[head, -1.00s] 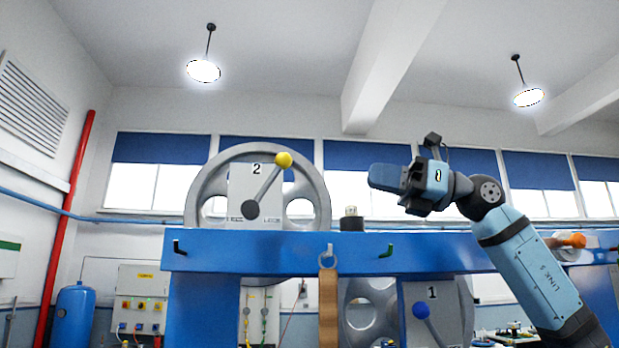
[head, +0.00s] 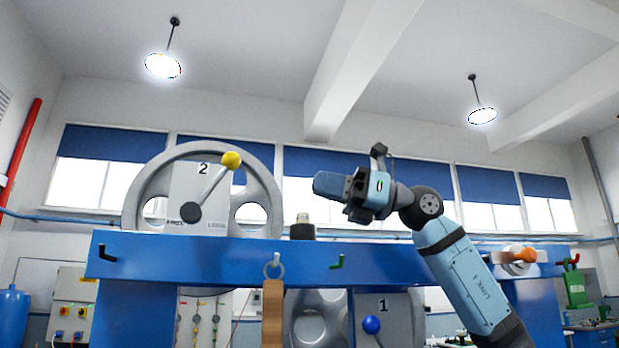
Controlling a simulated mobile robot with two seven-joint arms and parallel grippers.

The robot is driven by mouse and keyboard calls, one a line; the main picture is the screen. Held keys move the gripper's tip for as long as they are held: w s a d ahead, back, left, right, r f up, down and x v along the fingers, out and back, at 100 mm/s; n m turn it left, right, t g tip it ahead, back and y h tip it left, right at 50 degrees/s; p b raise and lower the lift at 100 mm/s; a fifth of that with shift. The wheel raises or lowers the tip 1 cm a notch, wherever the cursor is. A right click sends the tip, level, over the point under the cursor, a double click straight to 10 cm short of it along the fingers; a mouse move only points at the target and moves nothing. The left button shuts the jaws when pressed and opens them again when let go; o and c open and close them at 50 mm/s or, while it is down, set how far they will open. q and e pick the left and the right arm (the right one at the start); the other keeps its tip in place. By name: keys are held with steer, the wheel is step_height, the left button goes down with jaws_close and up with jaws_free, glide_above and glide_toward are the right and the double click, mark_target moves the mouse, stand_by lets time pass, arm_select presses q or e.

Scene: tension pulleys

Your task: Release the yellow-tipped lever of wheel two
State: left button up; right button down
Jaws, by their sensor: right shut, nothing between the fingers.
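Wheel two (head: 150,187) is a large grey spoked wheel at the left, above the blue beam (head: 205,258), with a plate marked 2. Its lever (head: 213,185) runs from a dark hub up and right to a yellow ball tip (head: 231,160). My right gripper (head: 328,186) is to the right of the yellow tip, clear of it, with its fingers pointing left. It is shut and empty. My left gripper is not in view.
Wheel one (head: 308,318) sits below the beam with a blue-tipped lever (head: 372,325). A dark cylindrical part (head: 302,229) stands on the beam between wheel two and my gripper. Hooks line the beam's front; a wooden piece (head: 273,312) hangs from one.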

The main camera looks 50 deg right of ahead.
mark_target(212, 186)
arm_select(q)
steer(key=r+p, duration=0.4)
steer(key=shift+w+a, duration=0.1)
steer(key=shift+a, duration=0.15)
arm_select(e)
steer(key=x, duration=1.2)
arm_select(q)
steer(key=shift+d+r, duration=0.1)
arm_select(e)
steer(key=shift+a+r, duration=0.1)
steer(key=shift+r, duration=0.05)
